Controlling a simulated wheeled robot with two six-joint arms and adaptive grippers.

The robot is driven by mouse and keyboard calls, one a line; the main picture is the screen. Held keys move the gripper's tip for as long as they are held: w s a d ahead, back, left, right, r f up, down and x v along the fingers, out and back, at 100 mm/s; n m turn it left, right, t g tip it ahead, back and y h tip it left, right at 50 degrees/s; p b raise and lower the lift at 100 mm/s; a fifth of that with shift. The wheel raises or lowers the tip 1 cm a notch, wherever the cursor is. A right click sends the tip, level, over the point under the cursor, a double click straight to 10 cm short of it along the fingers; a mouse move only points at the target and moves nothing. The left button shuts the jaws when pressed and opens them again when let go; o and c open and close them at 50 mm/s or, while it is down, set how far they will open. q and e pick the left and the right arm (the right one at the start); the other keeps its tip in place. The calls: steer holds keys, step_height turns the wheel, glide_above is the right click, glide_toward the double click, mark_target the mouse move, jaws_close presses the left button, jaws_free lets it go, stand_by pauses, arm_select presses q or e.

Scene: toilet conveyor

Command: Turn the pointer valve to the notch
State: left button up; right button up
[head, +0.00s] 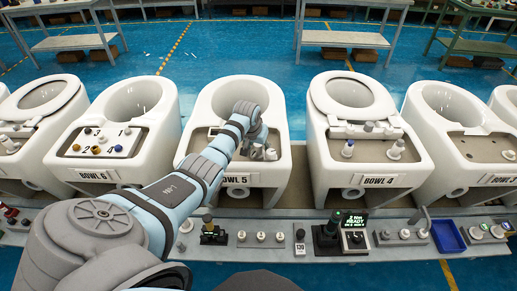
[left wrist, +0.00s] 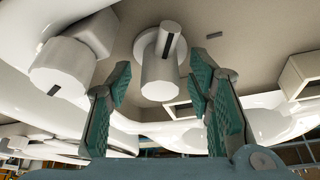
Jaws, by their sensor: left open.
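A white pointer valve (left wrist: 160,72), a cylinder on a round base with a dark line on it, stands in the middle of the left wrist view. My left gripper (left wrist: 160,85) is open, its teal-padded fingers on either side of the valve, with visible gaps. A small dark mark (left wrist: 214,35), possibly the notch, lies on the beige deck to the valve's right. In the head view my left gripper (head: 258,142) is over the deck of the bowl 5 toilet (head: 223,103). The arm and gripper hide much of that deck; the valve cannot be made out clearly there.
A second white fitting (left wrist: 66,68) stands left of the valve, near the left finger. A square-framed opening (left wrist: 298,76) is at the right. Other toilets (head: 352,100) flank bowl 5. A shelf with knobs and a blue tray (head: 448,237) runs along the front.

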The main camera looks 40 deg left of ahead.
arm_select(q)
steer(key=shift+w+f, duration=0.1)
steer(key=shift+f, duration=0.05)
steer(key=shift+c, duration=0.6)
steer(key=c, duration=0.9)
steer(key=shift+c, duration=0.3)
jaws_close()
